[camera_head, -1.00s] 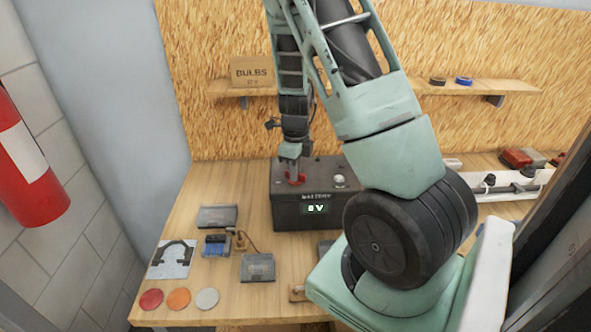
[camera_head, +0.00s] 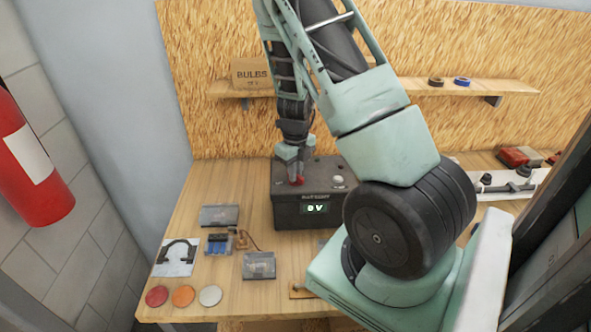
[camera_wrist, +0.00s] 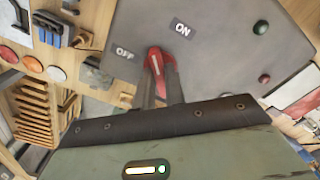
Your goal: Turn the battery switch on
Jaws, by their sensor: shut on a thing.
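The battery box (camera_head: 288,212) is dark grey and stands on the bench, with a lit display (camera_head: 315,208) that seems to read 0 V. Its red switch handle (camera_head: 297,181) is on top; in the wrist view the handle (camera_wrist: 157,60) lies between the OFF label (camera_wrist: 124,53) and the ON label (camera_wrist: 182,27), its white mark pointing between them. My gripper (camera_wrist: 161,88) points down at the box top, its two dark fingers shut on the red handle; in the head view my gripper (camera_head: 295,172) partly hides it.
Left on the bench lie a small blue part (camera_head: 218,244), grey trays (camera_head: 259,265) and coloured discs (camera_head: 183,296). A shelf with a BULBS box (camera_head: 251,73) is behind.

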